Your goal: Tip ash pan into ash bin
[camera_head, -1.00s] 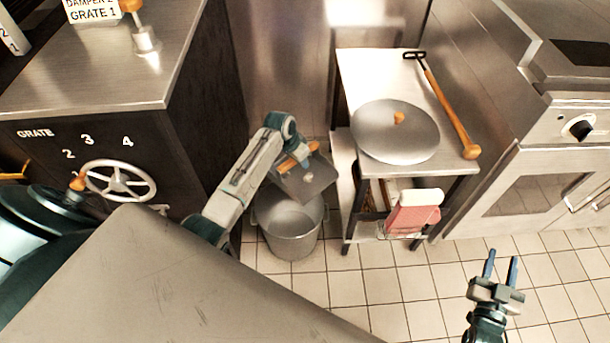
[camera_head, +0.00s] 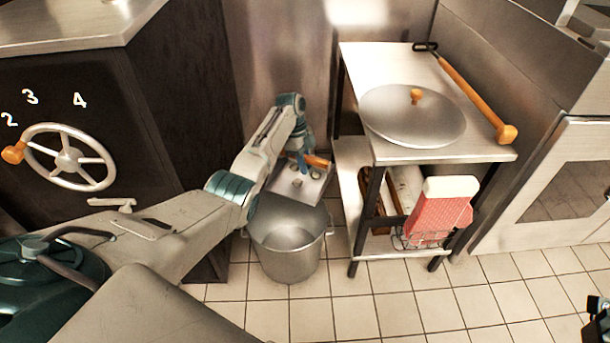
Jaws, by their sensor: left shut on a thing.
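The ash pan (camera_head: 308,190) is a grey metal pan with an orange handle (camera_head: 318,161) and a few pale lumps on it. My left gripper (camera_head: 304,158) is shut on its handle, and the arm reaches in from the left. The pan is over the back part of the ash bin (camera_head: 290,265), a round grey metal bucket on the floor. The pan hides part of the bin's far rim. The bin's visible inside looks bare grey. How steeply the pan is tilted is hard to tell. My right gripper (camera_head: 598,308) is cut by the right edge, its jaws unclear.
A steel table (camera_head: 480,148) stands right of the bin, bearing a round lid (camera_head: 412,120) and an orange-handled rake (camera_head: 470,88). A red-and-white box (camera_head: 443,212) is on its lower shelf. A dark cabinet with a handwheel (camera_head: 70,157) is at left. The tiled floor in front is clear.

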